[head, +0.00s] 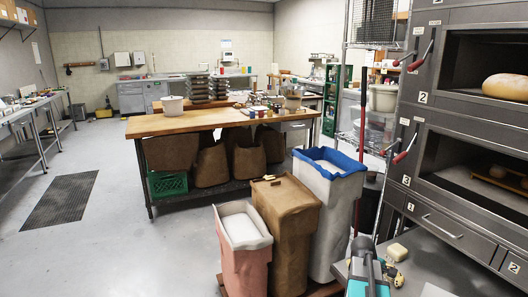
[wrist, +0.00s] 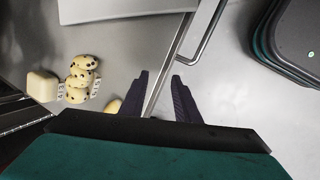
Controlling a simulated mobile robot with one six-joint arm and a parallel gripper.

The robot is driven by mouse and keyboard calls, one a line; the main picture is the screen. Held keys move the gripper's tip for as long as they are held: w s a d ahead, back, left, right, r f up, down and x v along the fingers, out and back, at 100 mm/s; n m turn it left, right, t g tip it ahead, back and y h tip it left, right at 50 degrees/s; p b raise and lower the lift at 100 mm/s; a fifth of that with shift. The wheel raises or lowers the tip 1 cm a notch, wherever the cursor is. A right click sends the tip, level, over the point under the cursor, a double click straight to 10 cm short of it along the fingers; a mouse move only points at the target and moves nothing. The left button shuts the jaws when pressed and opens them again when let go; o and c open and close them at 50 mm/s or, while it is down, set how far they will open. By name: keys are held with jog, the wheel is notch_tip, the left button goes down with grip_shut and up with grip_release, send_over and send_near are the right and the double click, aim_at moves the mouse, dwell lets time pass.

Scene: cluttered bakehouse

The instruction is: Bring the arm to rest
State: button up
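My gripper (wrist: 160,95) shows in the wrist view with its two dark ribbed fingers apart. No object is held between them. Behind the gap lie the edge of a grey metal surface and a bar handle (wrist: 205,35). In the head view part of my arm, teal and dark grey, shows at the bottom right beside the grey metal counter (head: 440,270); the fingertips cannot be made out there.
Near the gripper are a stack of speckled buns (wrist: 82,72), a pale block (wrist: 42,86) and a partly hidden yellowish piece (wrist: 113,106). Left of the counter stands a white bin with a blue liner (head: 325,215). Ovens (head: 455,130) rise on the right.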

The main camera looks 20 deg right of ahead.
jog(key=w+a+f+y, duration=0.1)
jog(key=w+a+f, duration=0.15)
jog(key=a, duration=0.55)
jog(key=w+a+f+m+t, duration=0.1)
jog(key=w+a+f, duration=0.15)
jog(key=a, duration=0.45)
jog(key=w+a+f+y, duration=0.15)
jog(key=w+a, duration=0.25)
jog(key=a, duration=0.4)
jog(key=s+a+f+m+y, duration=0.1)
jog(key=a+f, duration=0.2)
jog(key=a, duration=0.8)
jog(key=s+a+f+m+y, duration=0.1)
jog(key=a+f, duration=0.2)
jog(key=a, duration=0.8)
jog(key=s+f+g, duration=0.1)
jog(key=s+f, duration=0.4)
jog(key=s, duration=0.3)
jog(key=s+f+g+p, duration=0.1)
jog(key=s+f+g, duration=0.1)
jog(key=s+f, duration=0.3)
jog(key=s+f+g+p, duration=0.1)
jog(key=s+f, duration=0.4)
jog(key=s, duration=0.7)
jog(key=shift+d+f+g, duration=0.2)
jog(key=shift+f+g, duration=0.15)
jog(key=shift+g, duration=0.15)
jog(key=shift+s+h, duration=0.1)
jog(key=shift+h, duration=0.15)
